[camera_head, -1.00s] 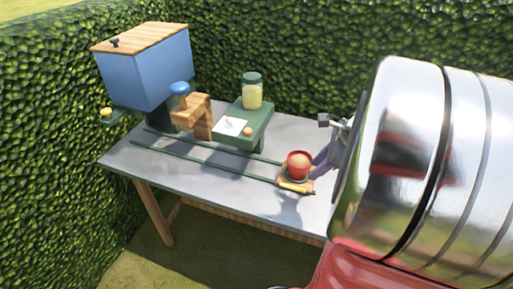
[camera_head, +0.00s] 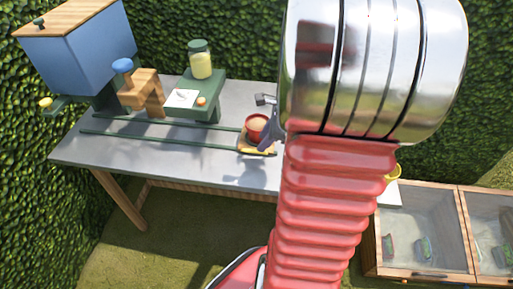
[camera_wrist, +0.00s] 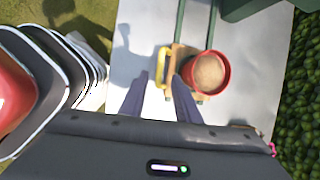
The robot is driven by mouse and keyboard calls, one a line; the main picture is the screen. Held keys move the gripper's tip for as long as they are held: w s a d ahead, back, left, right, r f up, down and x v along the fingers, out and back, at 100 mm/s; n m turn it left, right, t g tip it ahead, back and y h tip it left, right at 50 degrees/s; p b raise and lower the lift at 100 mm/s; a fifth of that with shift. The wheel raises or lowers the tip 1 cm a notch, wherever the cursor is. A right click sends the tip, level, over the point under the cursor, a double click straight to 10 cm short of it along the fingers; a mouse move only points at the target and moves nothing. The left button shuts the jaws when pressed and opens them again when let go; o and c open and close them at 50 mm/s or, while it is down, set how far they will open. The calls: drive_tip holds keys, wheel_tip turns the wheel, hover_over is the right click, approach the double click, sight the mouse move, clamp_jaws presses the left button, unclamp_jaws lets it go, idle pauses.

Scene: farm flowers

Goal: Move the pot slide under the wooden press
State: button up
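The pot slide (camera_head: 246,146) is a small wooden carriage with a yellow handle at its front edge, at the right end of two green rails. A red pot (camera_head: 256,128) filled with brown soil stands on it. In the wrist view the handle (camera_wrist: 162,62) is left of the red pot (camera_wrist: 209,72). The wooden press (camera_head: 142,90), with a blue knob on top, stands over the rails further left. My gripper (camera_wrist: 160,76) is open, its two dark fingers pointing at the slide with the handle just ahead of the gap. Whether they touch it is unclear.
A blue hopper (camera_head: 78,48) with a wooden lid stands at the left end. A green stand (camera_head: 213,100) behind the rails holds a jar (camera_head: 200,60) and a white card. Glass-topped wooden boxes (camera_head: 420,235) stand at right. Hedges surround the table.

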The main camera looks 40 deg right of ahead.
sight(255, 151)
drive_tip(key=shift+x, duration=3.1)
drive_tip(key=shift+c, duration=0.5)
clamp_jaws()
